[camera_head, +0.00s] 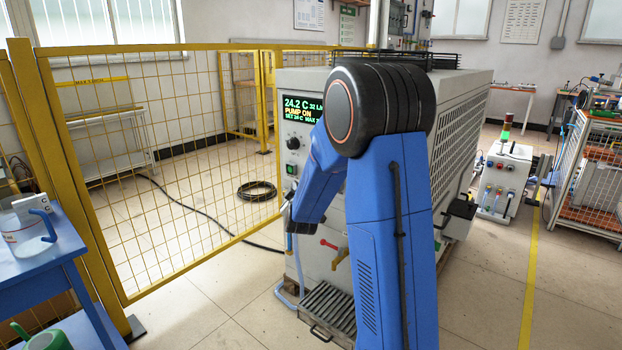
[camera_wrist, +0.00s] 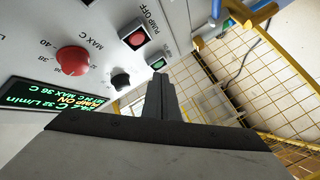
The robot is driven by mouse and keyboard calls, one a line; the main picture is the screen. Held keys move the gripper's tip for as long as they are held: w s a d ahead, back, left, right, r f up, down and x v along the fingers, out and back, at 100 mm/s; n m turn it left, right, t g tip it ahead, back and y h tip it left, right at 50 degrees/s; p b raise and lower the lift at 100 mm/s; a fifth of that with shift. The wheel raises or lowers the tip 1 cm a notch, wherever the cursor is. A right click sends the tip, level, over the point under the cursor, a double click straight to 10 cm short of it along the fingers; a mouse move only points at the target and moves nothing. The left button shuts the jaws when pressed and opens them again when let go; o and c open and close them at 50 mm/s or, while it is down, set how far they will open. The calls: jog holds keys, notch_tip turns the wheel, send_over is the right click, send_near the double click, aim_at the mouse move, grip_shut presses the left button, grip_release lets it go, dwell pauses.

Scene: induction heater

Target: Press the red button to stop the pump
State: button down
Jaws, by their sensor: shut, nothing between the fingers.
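The red button (camera_wrist: 137,40) sits in a dark square frame on the heater's panel in the wrist view, beside the label PUMP OFF. A green button (camera_wrist: 158,63) is beside it. My gripper (camera_wrist: 160,78) is shut and empty, its fingertips showing just below the green button in the picture and apart from the red button. Whether the tips touch the panel I cannot tell. The display (camera_head: 301,112) on the heater (camera_head: 385,190) reads PUMP ON and 24.2 C. In the head view my arm hides the red button.
A round red knob (camera_wrist: 72,60) and a black knob (camera_wrist: 120,80) are close by on the panel. A yellow mesh fence (camera_head: 180,150) stands left of the heater. A blue cart (camera_head: 40,250) is at the near left. A coiled black hose (camera_head: 256,191) lies on the floor.

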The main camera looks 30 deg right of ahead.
jog(key=w+d, duration=0.2)
jog(key=d, duration=0.3)
jog(key=shift+d, duration=0.4)
jog(key=shift+d, duration=0.15)
dwell(1.8)
jog(key=shift+w+d, duration=0.15)
jog(key=shift+d, duration=0.1)
jog(key=shift+w+d, duration=0.2)
jog(key=shift+d, duration=0.25)
dwell(0.9)
jog(key=shift+a, duration=0.15)
jog(key=shift+s+a, duration=0.35)
jog(key=shift+a, duration=0.35)
jog(key=shift+a, duration=0.1)
jog(key=shift+s+a, duration=0.3)
jog(key=shift+a, duration=0.45)
jog(key=shift+s+a, duration=0.25)
jog(key=shift+a, duration=0.5)
jog(key=shift+s+a, duration=0.3)
jog(key=shift+a, duration=0.45)
